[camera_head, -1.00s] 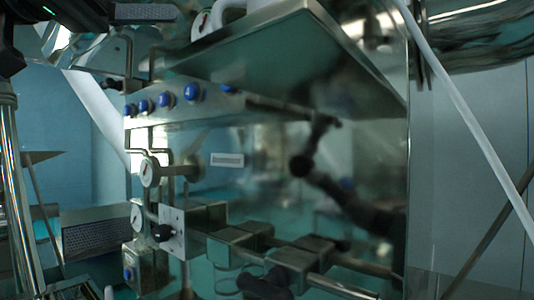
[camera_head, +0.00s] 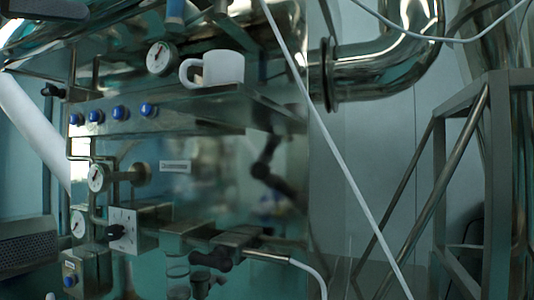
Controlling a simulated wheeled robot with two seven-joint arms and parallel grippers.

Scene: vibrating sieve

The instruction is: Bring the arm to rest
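Neither of my grippers shows in the camera_head view. A dark shape at the top left edge may be part of my arm; I cannot tell for sure. A dark, blurred arm-like form appears on the shiny panel (camera_head: 220,185) of the steel machine and looks like a reflection. No fingers can be made out in it.
A white mug (camera_head: 222,70) stands on the machine's steel shelf (camera_head: 200,108), beside a round gauge (camera_head: 159,58). Several blue knobs (camera_head: 119,113) line the front. A white pole (camera_head: 335,160) slants across.

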